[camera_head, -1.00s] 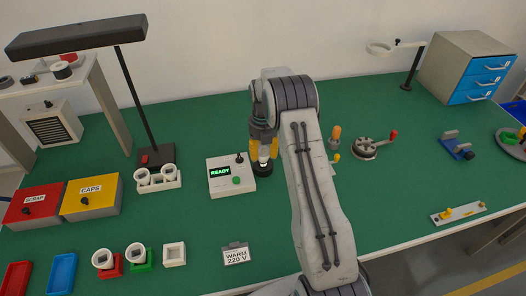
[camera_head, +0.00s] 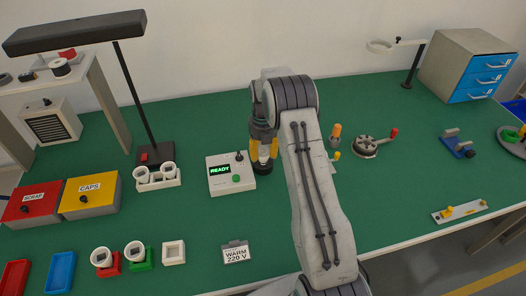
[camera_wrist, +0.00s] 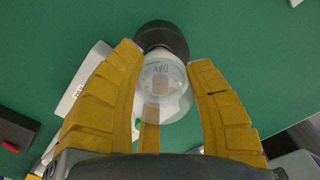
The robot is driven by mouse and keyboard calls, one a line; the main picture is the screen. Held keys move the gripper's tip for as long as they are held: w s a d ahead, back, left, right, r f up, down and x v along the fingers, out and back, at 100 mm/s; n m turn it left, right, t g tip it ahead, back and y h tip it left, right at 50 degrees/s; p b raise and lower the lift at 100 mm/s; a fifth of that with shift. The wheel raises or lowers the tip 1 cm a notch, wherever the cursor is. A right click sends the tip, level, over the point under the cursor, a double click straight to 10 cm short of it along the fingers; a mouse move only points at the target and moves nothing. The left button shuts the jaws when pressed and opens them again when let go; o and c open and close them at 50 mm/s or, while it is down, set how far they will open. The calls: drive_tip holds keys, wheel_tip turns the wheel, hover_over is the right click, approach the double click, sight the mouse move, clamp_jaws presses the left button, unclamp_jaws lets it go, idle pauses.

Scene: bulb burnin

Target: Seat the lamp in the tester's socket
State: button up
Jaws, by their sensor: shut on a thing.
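My gripper (camera_head: 264,150) is over the tester's socket, with its yellow fingers pointing down. The white tester (camera_head: 230,187) has a green button and a lit display reading READY.
A sign (camera_head: 235,253) reading WARM 220 V stands in front of the tester. A white holder (camera_head: 158,184) with round pieces stands left, near a black lamp post (camera_head: 140,100). Red and yellow bins (camera_head: 90,205) are farther left. A crank device (camera_head: 366,147) is to the right.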

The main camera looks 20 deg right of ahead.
drive_tip(key=o, duration=1.2)
drive_tip(key=shift+c, duration=0.2)
wheel_tip(320, 180, up, 12)
drive_tip(key=shift+w+f, duration=0.1)
idle(0.4)
